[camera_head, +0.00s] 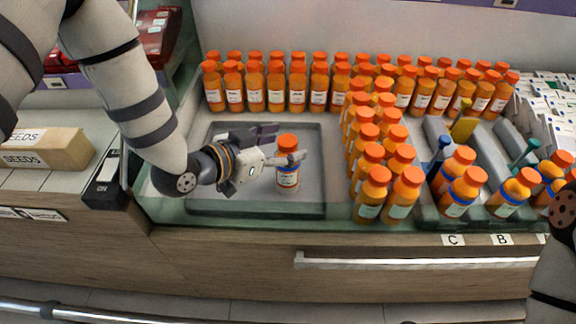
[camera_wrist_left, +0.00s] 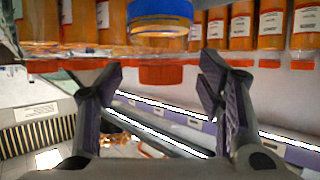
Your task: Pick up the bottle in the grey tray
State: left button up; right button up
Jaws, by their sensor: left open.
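An orange bottle (camera_head: 288,178) with an orange cap and a blue-edged white label stands upright in the grey tray (camera_head: 255,209), toward its right side. My left gripper (camera_head: 288,143) reaches in from the left at the height of the bottle's upper part. One finger passes in front of the bottle and hides part of it. In the left wrist view, which looks upside down, the bottle (camera_wrist_left: 162,26) shows its blue band and cap between the tips of the open left gripper (camera_wrist_left: 162,80), with gaps on both sides. My right gripper is out of view.
Rows of similar orange bottles (camera_head: 255,88) stand behind the tray, and more (camera_head: 371,195) stand to its right. Grey bins (camera_head: 437,130) with bottles are farther right. A seeds box (camera_head: 45,150) lies at left. The tray is otherwise bare.

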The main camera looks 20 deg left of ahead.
pick_arm(q)
jog(key=shift+x, duration=0.95)
jog(key=c, duration=1.4)
grip_shut()
jog(key=shift+s+f, duration=0.1)
